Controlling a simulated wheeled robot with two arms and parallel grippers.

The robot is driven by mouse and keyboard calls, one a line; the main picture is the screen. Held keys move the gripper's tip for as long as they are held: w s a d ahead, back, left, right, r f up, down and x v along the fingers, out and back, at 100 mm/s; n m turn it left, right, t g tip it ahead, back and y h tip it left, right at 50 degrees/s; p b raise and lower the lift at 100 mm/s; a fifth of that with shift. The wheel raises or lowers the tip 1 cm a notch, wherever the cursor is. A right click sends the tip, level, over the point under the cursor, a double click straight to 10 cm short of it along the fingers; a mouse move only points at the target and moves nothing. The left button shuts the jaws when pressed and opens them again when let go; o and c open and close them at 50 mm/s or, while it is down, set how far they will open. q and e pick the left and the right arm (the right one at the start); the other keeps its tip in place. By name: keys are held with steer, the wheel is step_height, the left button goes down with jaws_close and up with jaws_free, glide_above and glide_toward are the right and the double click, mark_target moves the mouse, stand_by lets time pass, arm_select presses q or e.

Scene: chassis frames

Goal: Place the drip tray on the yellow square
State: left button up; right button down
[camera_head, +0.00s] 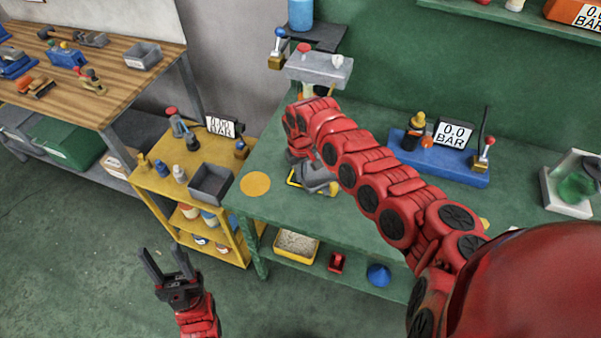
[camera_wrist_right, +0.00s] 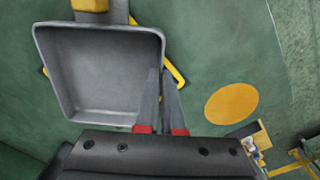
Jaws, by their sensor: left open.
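The drip tray (camera_wrist_right: 95,75) is a grey, open, empty box in the right wrist view. In the head view it is a grey shape (camera_head: 318,176), partly hidden by my right arm. A yellow square outline (camera_head: 294,180) shows around and under it; its corner also shows in the right wrist view (camera_wrist_right: 177,76). I cannot tell whether the tray touches the bench. My right gripper (camera_wrist_right: 161,72) is shut on the tray's side wall, one finger inside and one outside. My left gripper (camera_head: 160,250) is open and empty above the floor, at lower left.
A yellow disc (camera_head: 255,185) marks the green bench (camera_head: 370,120) left of the square. A grey press-like fixture (camera_head: 318,68) stands behind. A blue manifold (camera_head: 440,158) with a gauge is at right. A yellow cart (camera_head: 155,182) at left carries another dark tray (camera_head: 211,181).

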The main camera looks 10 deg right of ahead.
steer(key=c, duration=1.1)
jaws_free()
steer(key=shift+w+f, duration=0.1)
steer(key=shift+w, duration=0.05)
steer(key=shift+o, duration=0.2)
steer(key=shift+r, duration=0.45)
step_height(320, 180, up, 12)
steer(key=b, duration=0.3)
steer(key=shift+f, duration=0.15)
steer(key=shift+a+f, duration=0.1)
